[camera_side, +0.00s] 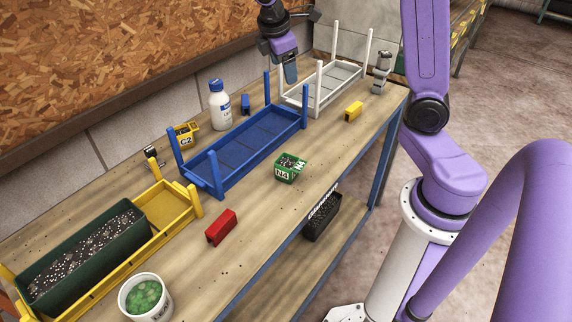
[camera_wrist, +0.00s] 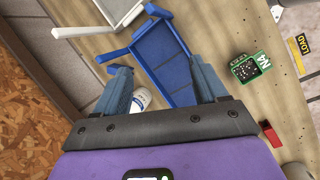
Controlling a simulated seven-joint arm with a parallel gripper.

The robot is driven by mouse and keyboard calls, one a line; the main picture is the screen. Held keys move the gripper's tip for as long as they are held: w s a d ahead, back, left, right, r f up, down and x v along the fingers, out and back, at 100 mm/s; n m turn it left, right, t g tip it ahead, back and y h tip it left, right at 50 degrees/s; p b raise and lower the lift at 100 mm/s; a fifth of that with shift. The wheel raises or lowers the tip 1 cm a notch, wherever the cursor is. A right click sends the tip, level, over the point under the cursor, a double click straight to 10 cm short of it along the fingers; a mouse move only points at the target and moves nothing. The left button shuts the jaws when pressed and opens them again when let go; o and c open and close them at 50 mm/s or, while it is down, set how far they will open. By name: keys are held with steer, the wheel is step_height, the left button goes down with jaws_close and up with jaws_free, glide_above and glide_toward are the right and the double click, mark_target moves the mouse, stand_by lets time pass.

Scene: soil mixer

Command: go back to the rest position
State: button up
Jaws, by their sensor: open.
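My gripper (camera_side: 290,72) hangs above the far end of the workbench (camera_side: 235,207), near the white rack (camera_side: 326,98) and beyond the blue rack (camera_side: 245,146). In the wrist view its two blue fingers (camera_wrist: 162,88) are spread apart with nothing held between them. The blue rack (camera_wrist: 163,55) shows beyond and between the fingers there. The white rack (camera_wrist: 88,28) is at the upper left of the wrist view. The left finger partly hides what lies behind it.
A white bottle (camera_side: 219,105), yellow C2 box (camera_side: 187,134), green N4 pot (camera_side: 290,168), red block (camera_side: 221,228) and yellow block (camera_side: 353,111) stand on the bench. A dark green planter (camera_side: 83,260) sits in the yellow rack (camera_side: 168,205). A white bucket (camera_side: 145,298) stands at the front left.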

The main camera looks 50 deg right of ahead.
steer(key=s+a+f+y, duration=0.1)
steer(key=s+a+y, duration=0.1)
steer(key=s+a, duration=0.55)
steer(key=s+a+f+y, duration=0.2)
steer(key=s+a, duration=0.3)
steer(key=s, duration=0.6)
steer(key=s+f, duration=0.1)
steer(key=s, duration=0.8)
steer(key=shift+s+f+g+y, duration=0.15)
steer(key=shift+f+g+y, duration=0.15)
steer(key=shift+f+g, duration=0.1)
